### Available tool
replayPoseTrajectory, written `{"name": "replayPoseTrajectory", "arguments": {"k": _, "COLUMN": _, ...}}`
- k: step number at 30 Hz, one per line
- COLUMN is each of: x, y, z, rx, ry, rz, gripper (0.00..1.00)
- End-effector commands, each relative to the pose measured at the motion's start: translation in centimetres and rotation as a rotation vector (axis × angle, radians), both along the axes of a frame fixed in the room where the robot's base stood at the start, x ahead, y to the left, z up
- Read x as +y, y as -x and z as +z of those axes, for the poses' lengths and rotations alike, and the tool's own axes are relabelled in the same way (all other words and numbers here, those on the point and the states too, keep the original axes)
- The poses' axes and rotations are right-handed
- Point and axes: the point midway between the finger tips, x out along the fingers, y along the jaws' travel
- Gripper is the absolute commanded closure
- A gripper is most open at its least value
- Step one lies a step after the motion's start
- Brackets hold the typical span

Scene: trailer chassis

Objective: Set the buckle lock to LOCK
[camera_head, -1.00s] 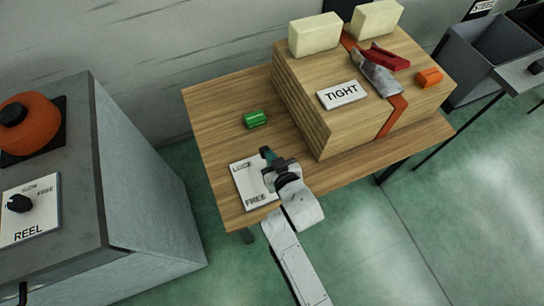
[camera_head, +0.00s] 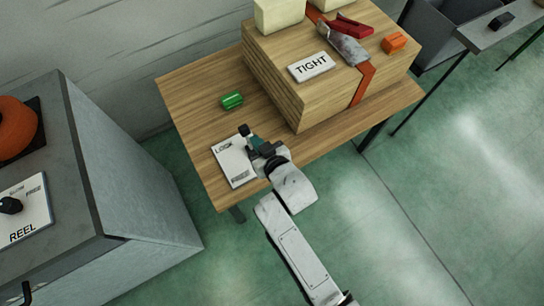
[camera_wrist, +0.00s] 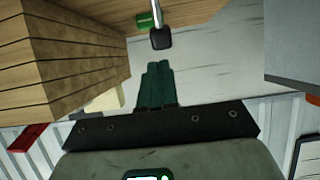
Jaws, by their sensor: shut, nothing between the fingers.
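The buckle lock's white plate (camera_head: 232,165) lies on the wooden table, with LOCK at its far end and FREE at its near end. A black knob (camera_head: 244,130) shows at the plate's far right corner, near the LOCK end. In the wrist view the black knob (camera_wrist: 160,39) sits on a thin silver rod. My gripper (camera_head: 252,140) is at the plate's right edge, right by the knob. My gripper hides part of the plate and the lever's base.
A green piece (camera_head: 232,100) lies on the table (camera_head: 185,95) beyond the plate. The grey REEL cabinet (camera_head: 130,195) stands at left.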

Motion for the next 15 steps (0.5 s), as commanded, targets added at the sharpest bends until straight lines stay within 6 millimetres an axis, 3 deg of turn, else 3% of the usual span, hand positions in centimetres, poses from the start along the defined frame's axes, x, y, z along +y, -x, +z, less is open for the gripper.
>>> {"name": "replayPoseTrajectory", "arguments": {"k": 15, "x": -3.5, "y": 5.2, "z": 3.6, "rx": 0.002, "ry": 0.000, "rz": 0.000, "gripper": 1.00}}
